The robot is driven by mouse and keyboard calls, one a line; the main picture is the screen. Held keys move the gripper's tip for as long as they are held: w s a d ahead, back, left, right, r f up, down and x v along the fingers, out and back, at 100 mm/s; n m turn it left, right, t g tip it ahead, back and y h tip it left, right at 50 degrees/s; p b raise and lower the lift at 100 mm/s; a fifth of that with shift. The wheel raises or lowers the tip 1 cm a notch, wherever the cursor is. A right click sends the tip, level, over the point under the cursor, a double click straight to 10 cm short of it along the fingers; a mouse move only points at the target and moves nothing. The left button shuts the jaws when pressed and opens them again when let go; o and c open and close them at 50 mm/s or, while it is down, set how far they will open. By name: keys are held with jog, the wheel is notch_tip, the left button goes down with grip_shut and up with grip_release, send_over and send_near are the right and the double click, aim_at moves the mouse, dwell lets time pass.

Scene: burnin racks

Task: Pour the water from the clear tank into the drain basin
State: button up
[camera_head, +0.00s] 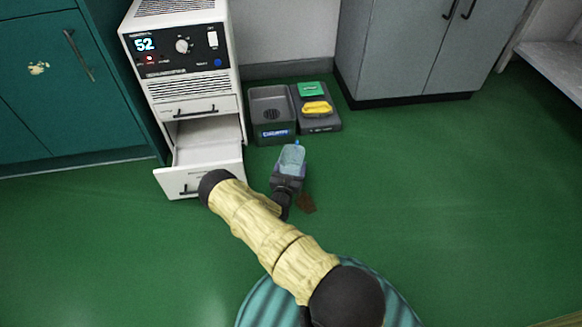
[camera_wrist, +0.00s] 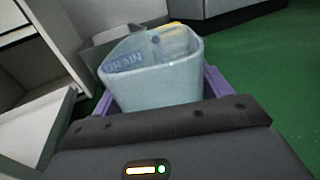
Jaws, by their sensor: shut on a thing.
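The clear tank (camera_head: 291,157) is held in front of the drain basin, a little nearer to me. In the wrist view the tank (camera_wrist: 165,88) stands between the purple fingers, and the basin's label shows through it. My gripper (camera_head: 289,172) is shut on the tank. The tank looks roughly upright; I cannot tell the water level in it. The drain basin (camera_head: 258,100) is a dark grey open box on the floor with a blue label and a drain grate inside. Its rim (camera_wrist: 97,47) shows behind the tank in the wrist view.
A dark tray (camera_head: 320,126) with a green item (camera_head: 311,89) and a yellow item (camera_head: 317,107) sits right of the basin. The white burn-in unit (camera_head: 185,75) stands left, its lower drawer (camera_head: 200,178) pulled out. The right floor is clear.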

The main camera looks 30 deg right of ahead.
jog(key=shift+f+b, duration=1.9)
jog(key=shift+f, duration=0.1)
jog(key=shift+f, duration=0.55)
jog(key=o, duration=1.1)
jog(key=shift+a, duration=0.15)
